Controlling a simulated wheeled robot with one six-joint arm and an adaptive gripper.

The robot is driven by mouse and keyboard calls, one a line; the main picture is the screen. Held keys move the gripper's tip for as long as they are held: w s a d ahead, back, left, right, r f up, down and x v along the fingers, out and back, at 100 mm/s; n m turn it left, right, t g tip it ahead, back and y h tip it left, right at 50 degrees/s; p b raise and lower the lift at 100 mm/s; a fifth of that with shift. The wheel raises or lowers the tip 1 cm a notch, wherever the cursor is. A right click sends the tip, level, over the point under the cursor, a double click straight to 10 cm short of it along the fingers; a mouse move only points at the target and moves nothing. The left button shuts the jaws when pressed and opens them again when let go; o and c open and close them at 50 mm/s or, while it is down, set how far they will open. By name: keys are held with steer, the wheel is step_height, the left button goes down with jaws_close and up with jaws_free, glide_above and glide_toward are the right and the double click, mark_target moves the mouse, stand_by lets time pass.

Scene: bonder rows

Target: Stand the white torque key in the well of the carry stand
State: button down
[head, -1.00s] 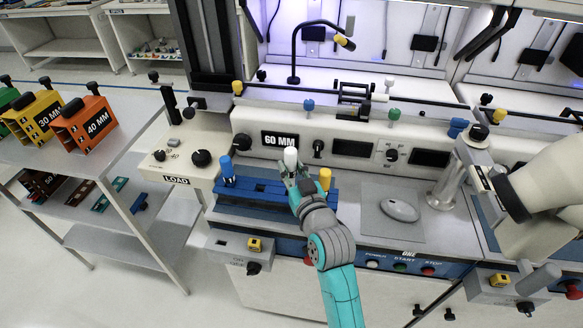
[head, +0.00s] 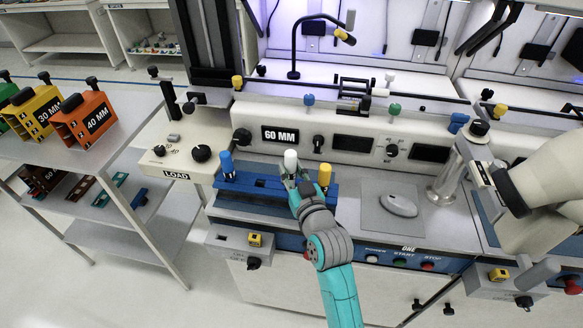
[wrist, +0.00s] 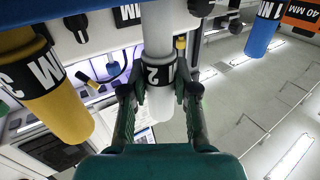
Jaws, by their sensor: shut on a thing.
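The white torque key (head: 291,159) is in the jaws of my gripper (head: 296,181), over the middle of a blue stand (head: 250,205) on the bench. In the wrist view the key (wrist: 158,45) has a black band with white marks, and my gripper (wrist: 160,95) is shut around it. A blue key (head: 227,168) stands at the stand's left end and a yellow key (head: 325,176) at its right end. A dark slot shows in the stand's top, left of the white key. My fingers hide the key's lower part, so I cannot tell whether it touches the stand.
The console (head: 350,150) with knobs and displays rises just behind the stand. A grey pad with a mouse (head: 398,205) lies to the right. A shelf cart (head: 140,150) with coloured blocks is at left.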

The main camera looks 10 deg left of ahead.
steer(key=shift+f, duration=1.35)
steer(key=c, duration=0.8)
jaws_free()
steer(key=shift+s, duration=0.1)
steer(key=v, duration=1.2)
steer(key=shift+d+f, duration=0.1)
steer(key=shift+f, duration=0.05)
